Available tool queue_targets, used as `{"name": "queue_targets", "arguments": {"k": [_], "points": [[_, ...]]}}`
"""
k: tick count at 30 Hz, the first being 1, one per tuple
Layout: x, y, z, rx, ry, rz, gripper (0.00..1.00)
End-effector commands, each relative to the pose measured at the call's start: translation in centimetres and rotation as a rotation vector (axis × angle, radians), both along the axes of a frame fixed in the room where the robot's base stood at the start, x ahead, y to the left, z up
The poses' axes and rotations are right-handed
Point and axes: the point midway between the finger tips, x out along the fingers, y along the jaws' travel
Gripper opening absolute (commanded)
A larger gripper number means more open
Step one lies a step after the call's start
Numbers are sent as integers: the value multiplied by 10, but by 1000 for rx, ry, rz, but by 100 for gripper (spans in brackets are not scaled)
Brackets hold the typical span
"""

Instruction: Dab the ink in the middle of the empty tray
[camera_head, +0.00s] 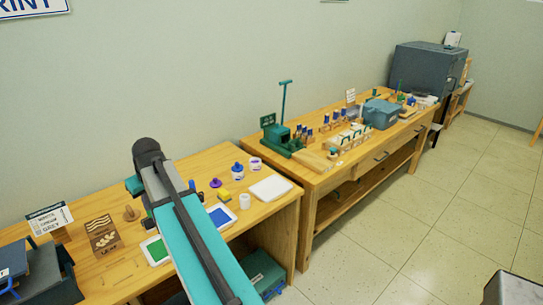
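A white, empty-looking tray (271,188) lies near the right end of the nearer wooden table. To its left, a tray with blue ink (221,214) shows partly behind my arm. A tray with green ink (155,251) lies on the arm's other side. A purple knob-shaped thing (215,183), possibly a dabber, stands behind the blue tray, by a yellow block (224,195). My arm reaches across the table from the bottom of the picture. My gripper's fingers are hidden, so I cannot see what they hold.
Jars with blue (237,171) and purple (255,164) markings stand behind the white tray, and a small white jar (244,202) stands before it. A wooden block with wavy marks (104,236) is at left. A second table (320,178) carries a green press.

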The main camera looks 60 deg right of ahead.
Motion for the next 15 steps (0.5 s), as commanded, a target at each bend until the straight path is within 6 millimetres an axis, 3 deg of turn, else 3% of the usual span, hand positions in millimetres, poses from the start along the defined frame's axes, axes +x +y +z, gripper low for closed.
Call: {"name": "queue_targets", "arguments": {"k": [1, 15], "points": [[4, -20, 1, 0, 1, -12, 0], [-5, -181, -2, 4, 2, -77, 0]]}}
